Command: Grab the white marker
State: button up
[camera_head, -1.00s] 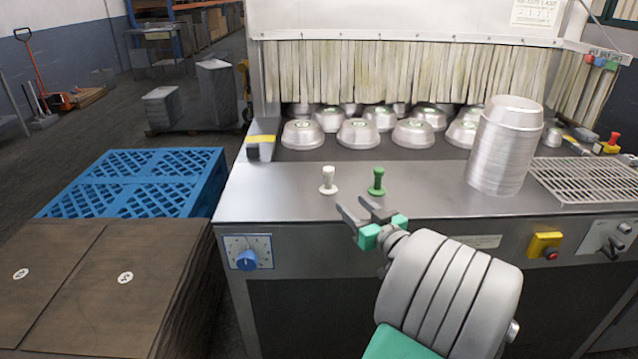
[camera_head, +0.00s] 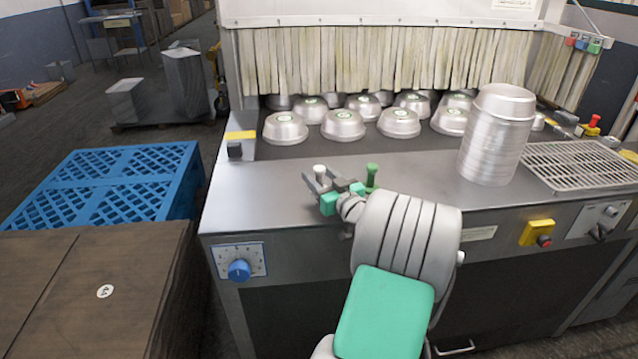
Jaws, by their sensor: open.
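The white marker (camera_head: 320,170) is a small upright peg with a round knob, on the steel front ledge of the machine. Its top shows between the two grey fingers; its lower part is hidden by my gripper. My gripper (camera_head: 322,181) is open, with one finger on each side of the white marker in this view. I cannot tell whether either finger touches it. The green marker (camera_head: 372,176) stands upright just to the right of my gripper, partly hidden at its base.
Silver pans (camera_head: 344,124) stand upside down behind the ledge, in front of a strip curtain (camera_head: 390,62). A tall stack of pans (camera_head: 494,140) and a wire rack (camera_head: 585,165) are at the right. The ledge left of my gripper is clear. A blue pallet (camera_head: 110,185) lies at the left.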

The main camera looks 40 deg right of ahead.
jog(key=shift+c, duration=0.5)
jog(key=c, duration=0.9)
grip_shut()
